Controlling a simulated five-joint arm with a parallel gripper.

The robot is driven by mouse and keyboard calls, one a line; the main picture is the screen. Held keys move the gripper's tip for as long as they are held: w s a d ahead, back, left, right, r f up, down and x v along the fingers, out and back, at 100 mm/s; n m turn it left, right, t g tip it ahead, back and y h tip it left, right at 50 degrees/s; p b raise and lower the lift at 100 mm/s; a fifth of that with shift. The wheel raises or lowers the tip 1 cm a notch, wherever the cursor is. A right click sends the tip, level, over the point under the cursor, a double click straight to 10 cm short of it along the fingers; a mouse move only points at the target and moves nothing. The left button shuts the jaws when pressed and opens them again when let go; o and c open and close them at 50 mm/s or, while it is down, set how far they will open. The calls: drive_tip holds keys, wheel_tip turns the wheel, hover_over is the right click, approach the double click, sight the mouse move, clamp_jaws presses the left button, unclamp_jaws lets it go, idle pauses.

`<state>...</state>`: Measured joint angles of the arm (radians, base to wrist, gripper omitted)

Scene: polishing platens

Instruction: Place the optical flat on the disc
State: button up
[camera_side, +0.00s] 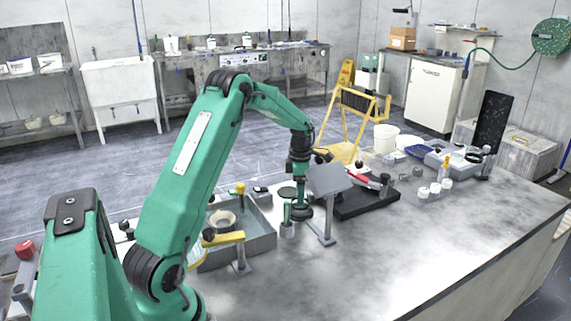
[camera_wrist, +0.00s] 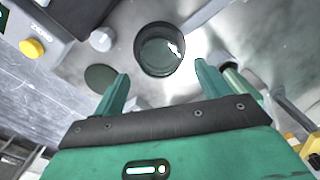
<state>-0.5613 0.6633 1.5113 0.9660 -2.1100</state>
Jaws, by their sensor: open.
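In the wrist view a round piece with a thick black rim and a shiny, glassy dark-green face (camera_wrist: 158,52), which looks like the optical flat, lies on the grey bench just beyond my fingertips. My gripper (camera_wrist: 160,76) is open, its two green fingers apart, with nothing between them. A thin, plain dark-green disc (camera_wrist: 101,77) lies flat to the left, apart from the rimmed piece. In the side view my gripper (camera_side: 302,203) points down low over the bench, and a black round piece (camera_side: 303,213) shows under it. A dark-green disc (camera_side: 287,192) shows behind it, to the left.
A grey tilted plate on a stand (camera_side: 327,180) is close on the right. A grey tray (camera_side: 262,246) and a yellow-armed stand (camera_side: 222,239) are to the left. A black board (camera_side: 362,204) lies beyond the plate. The front right of the bench (camera_side: 430,240) is clear.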

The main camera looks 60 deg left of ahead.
wheel_tip(320, 180, up, 9)
idle(0.4)
idle(0.4)
drive_tip(key=o, duration=0.5)
drive_tip(key=shift+o, duration=0.3)
drive_tip(key=shift+s+a+r+m, duration=0.25)
drive_tip(key=shift+a+r+m, duration=0.05)
drive_tip(key=shift+r, duration=0.15)
drive_tip(key=s+a+r+m+t+y, duration=0.1)
drive_tip(key=s+a+r+m, duration=0.2)
drive_tip(key=s+r+m, duration=0.2)
drive_tip(key=s+a+r+m+t+y, duration=0.1)
drive_tip(key=s+a+r+m, duration=0.2)
drive_tip(key=r, duration=0.9)
drive_tip(key=s+m, duration=0.3)
drive_tip(key=m, duration=0.1)
drive_tip(key=shift+a+r, duration=0.15)
drive_tip(key=shift+r, duration=0.15)
drive_tip(key=shift+s, duration=0.1)
drive_tip(key=x, duration=1)
drive_tip(key=shift+s, duration=0.15)
